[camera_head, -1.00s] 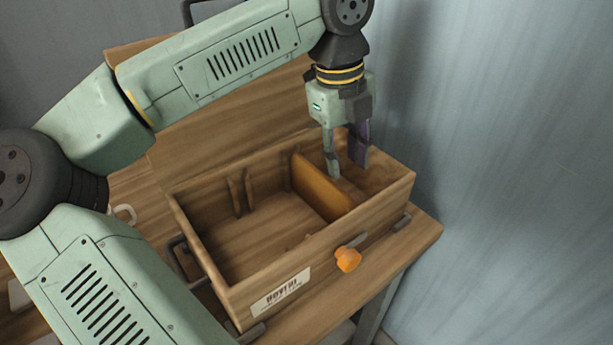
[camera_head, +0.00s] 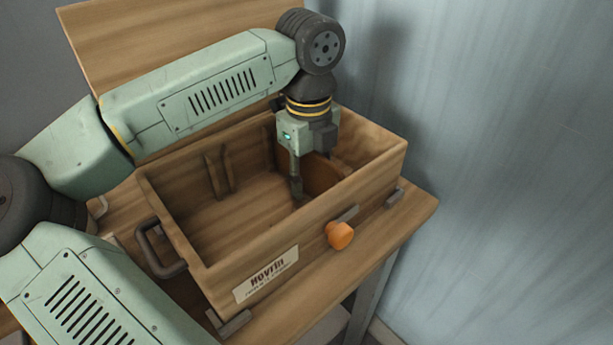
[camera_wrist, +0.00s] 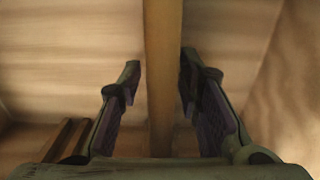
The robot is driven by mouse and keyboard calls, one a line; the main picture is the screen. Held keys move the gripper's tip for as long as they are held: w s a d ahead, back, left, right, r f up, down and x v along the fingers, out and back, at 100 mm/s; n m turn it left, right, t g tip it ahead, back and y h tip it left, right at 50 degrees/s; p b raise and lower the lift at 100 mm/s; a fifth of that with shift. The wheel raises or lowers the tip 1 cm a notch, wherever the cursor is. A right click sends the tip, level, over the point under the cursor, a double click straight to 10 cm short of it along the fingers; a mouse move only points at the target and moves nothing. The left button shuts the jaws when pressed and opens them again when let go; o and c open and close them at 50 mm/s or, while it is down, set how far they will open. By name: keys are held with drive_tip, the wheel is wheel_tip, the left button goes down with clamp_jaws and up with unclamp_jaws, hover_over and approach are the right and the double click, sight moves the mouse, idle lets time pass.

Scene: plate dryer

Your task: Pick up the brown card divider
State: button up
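The brown card divider (camera_head: 322,176) stands upright across the right part of the wooden box in the head view. In the wrist view the divider (camera_wrist: 163,65) shows edge-on as a vertical strip running down between my fingers. My gripper (camera_head: 298,190) reaches down into the box at the divider. In the wrist view my gripper (camera_wrist: 160,85) is open, one finger on each side of the divider, with a gap visible on both sides.
The wooden box (camera_head: 225,276) has its lid (camera_head: 150,45) raised at the back. Its walls stand around my gripper, the right wall close by. Slotted strips (camera_head: 218,173) line the back wall. An orange knob (camera_head: 340,235) is on the front. The left compartment is empty.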

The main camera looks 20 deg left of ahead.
drive_tip(key=shift+f, duration=0.35)
drive_tip(key=shift+r, duration=0.1)
clamp_jaws()
